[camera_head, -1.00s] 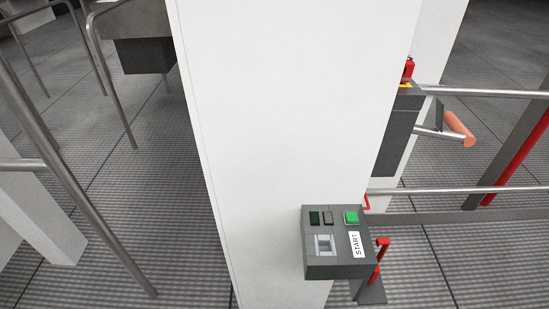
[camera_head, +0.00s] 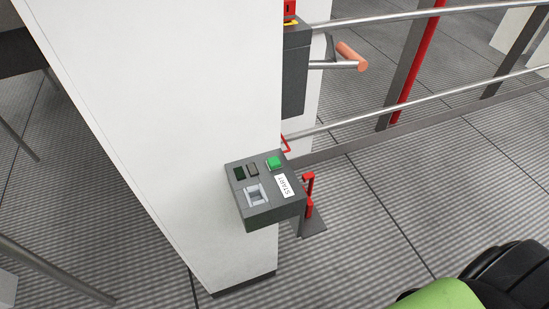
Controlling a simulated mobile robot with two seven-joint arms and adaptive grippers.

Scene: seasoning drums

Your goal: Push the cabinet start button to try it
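The green start button (camera_head: 274,163) sits on the sloped top of a dark grey cabinet control box (camera_head: 262,214). A white label (camera_head: 284,186) reading START lies just below the button. A dark green square, a grey-brown square and a pale grey switch are on the same panel, left of the button and label. The box is fixed to a white column. Neither gripper can be made out in the head view. A black and green part, likely mine, shows at the lower right corner, well apart from the box.
The white column (camera_head: 170,110) stands behind and left of the box. A red lever (camera_head: 309,192) rises close to the box's right side. Metal rails (camera_head: 420,107) and an orange-handled bar (camera_head: 350,56) lie beyond. The grey floor in front and to the right is open.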

